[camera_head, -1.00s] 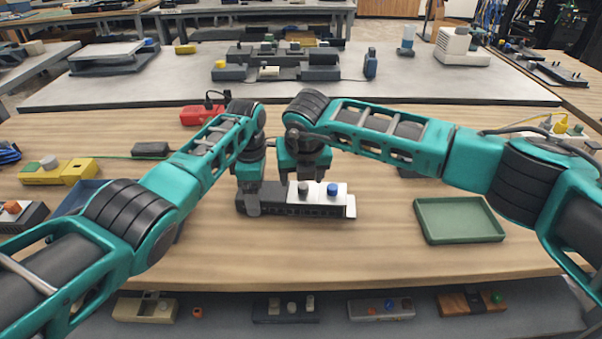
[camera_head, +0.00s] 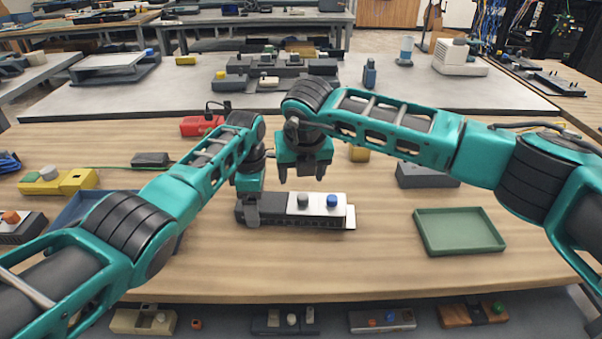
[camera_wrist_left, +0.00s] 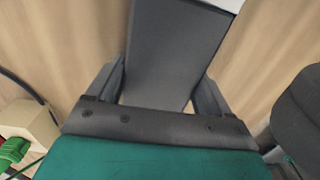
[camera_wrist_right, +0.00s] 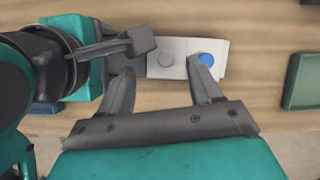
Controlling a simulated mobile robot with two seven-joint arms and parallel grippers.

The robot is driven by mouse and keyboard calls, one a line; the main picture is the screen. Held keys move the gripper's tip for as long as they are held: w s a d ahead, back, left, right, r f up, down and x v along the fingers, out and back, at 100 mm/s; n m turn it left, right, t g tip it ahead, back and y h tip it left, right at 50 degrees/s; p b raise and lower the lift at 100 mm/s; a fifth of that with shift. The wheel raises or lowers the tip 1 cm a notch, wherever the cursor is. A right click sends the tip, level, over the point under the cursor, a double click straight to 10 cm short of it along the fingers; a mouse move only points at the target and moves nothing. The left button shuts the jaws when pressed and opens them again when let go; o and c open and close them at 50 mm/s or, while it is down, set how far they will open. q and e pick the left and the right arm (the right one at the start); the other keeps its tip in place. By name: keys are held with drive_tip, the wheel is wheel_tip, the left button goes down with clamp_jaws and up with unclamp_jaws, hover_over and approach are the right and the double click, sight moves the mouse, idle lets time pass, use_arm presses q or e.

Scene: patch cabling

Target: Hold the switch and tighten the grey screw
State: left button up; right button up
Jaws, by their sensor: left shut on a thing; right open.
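The switch (camera_head: 282,221) is a long dark box with a white top plate (camera_head: 317,198), lying flat on the wooden table. A grey screw (camera_head: 303,201) and a blue knob (camera_head: 333,201) stand on the plate. The grey screw (camera_wrist_right: 166,59) and blue knob (camera_wrist_right: 206,59) also show in the right wrist view. My left gripper (camera_head: 252,208) is shut on the left end of the switch; its dark body (camera_wrist_left: 172,60) fills the jaws in the left wrist view. My right gripper (camera_head: 302,179) is open and empty, above and behind the plate, apart from the screw.
A green tray (camera_head: 458,245) lies to the right and a blue tray (camera_head: 95,205) to the left, partly behind my left arm. A yellow box (camera_head: 57,182) is at the far left and a red box (camera_head: 200,125) at the back. The table in front of the switch is clear.

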use_arm(q)
drive_tip(key=shift+r, duration=0.1)
use_arm(e)
drive_tip(key=v, duration=1.1)
use_arm(q)
drive_tip(key=o, duration=1.1)
drive_tip(key=shift+o, duration=0.2)
